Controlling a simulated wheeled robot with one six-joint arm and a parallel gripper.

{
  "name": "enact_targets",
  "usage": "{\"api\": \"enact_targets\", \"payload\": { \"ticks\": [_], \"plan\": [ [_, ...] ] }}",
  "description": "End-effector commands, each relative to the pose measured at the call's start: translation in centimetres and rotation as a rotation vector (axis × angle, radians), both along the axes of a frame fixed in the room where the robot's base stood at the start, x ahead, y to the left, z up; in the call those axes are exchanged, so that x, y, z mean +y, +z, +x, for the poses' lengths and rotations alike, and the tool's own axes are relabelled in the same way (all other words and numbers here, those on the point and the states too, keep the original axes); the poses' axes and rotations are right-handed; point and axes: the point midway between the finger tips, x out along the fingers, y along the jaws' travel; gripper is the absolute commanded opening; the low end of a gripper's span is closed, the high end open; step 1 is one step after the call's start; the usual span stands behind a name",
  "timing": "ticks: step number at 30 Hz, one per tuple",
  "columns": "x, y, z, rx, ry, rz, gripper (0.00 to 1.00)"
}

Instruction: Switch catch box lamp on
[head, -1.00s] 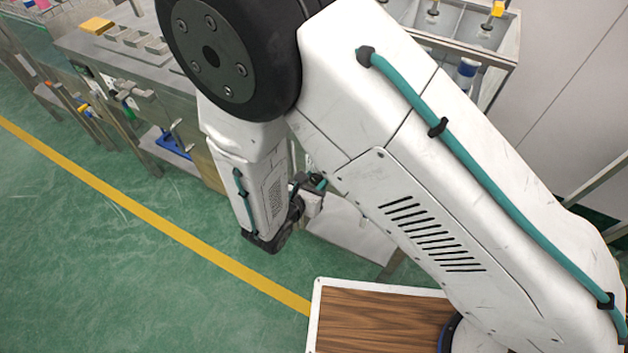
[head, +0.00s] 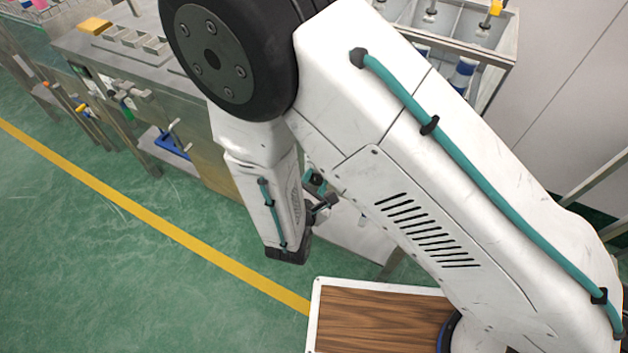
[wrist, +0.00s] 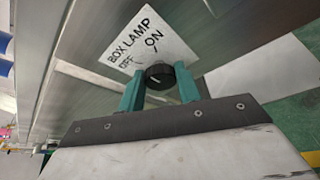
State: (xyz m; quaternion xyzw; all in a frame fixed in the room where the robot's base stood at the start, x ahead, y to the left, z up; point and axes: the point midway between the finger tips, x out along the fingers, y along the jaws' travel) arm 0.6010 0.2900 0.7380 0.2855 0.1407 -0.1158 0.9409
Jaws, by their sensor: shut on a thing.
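The lamp switch is a round black knob (wrist: 158,76) on a metal panel, in the middle of the wrist view. A white label (wrist: 150,40) behind it reads BOX LAMP, with OFF at the left and ON at the upper right. A small pale mark shows on the knob, but I cannot tell for sure which word it points to. My gripper (wrist: 160,72) has its two teal fingers on either side of the knob and is shut on it. In the head view my arm mostly hides the gripper, and the knob cannot be made out.
A metal workbench (head: 110,60) with a yellow block (head: 95,26) stands at the upper left. A compartmented rack (head: 485,45) with bottles is at the upper right. Green floor with a yellow line (head: 150,215) is open at the left.

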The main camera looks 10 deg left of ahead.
Motion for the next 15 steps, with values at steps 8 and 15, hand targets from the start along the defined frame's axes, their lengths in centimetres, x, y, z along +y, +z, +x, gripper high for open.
{"api": "enact_targets", "payload": {
  "ticks": [8,15],
  "plan": [
    [-0.28,-0.20,-0.09,-0.080,0.000,0.215,0.11],
    [-0.36,-0.29,-0.13,-0.127,-0.002,0.346,0.11]
  ]
}}
